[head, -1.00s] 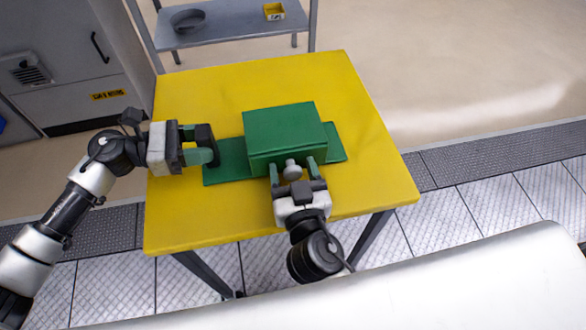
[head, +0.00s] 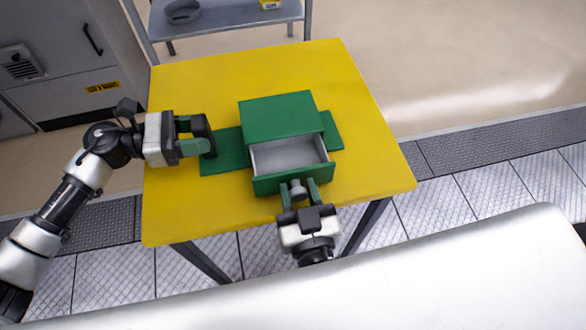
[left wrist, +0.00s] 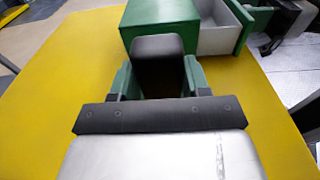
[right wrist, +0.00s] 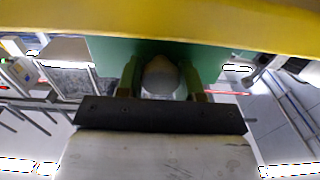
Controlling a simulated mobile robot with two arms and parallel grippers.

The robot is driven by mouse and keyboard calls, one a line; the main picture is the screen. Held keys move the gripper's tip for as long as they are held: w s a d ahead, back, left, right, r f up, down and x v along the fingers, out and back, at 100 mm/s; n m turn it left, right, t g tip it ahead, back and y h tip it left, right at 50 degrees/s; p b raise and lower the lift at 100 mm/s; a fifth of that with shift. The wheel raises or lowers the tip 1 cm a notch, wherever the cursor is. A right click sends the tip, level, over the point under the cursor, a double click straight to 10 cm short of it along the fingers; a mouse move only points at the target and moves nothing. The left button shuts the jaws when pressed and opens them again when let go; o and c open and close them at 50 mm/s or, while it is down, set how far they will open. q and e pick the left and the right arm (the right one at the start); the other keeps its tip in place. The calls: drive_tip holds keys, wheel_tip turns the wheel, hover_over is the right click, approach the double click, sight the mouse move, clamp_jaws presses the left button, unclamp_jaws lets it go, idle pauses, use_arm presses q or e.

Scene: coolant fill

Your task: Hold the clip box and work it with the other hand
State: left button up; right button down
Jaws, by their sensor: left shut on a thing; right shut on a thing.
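The green clip box (head: 279,115) sits on a green base plate (head: 222,160) on the yellow table. Its drawer (head: 292,159) is pulled out at the front and shows a grey, empty inside. My left gripper (head: 201,142) is shut on a black handle at the left end of the base plate; the handle (left wrist: 158,62) shows between its fingers in the left wrist view. My right gripper (head: 298,190) is shut on the light grey drawer knob (right wrist: 160,78) at the drawer front.
The yellow table (head: 190,212) is bare around the box. A grey shelf (head: 228,14) with a round dark item and a small yellow bin stands behind it. A grey cabinet (head: 60,60) is at the back left.

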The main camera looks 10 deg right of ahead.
drive_tip(key=shift+s, duration=0.55)
use_arm(q)
drive_tip(key=shift+w, duration=0.1)
use_arm(e)
drive_tip(key=c, duration=0.7)
unclamp_jaws()
drive_tip(key=s, duration=1.2)
use_arm(q)
drive_tip(key=o, duration=0.9)
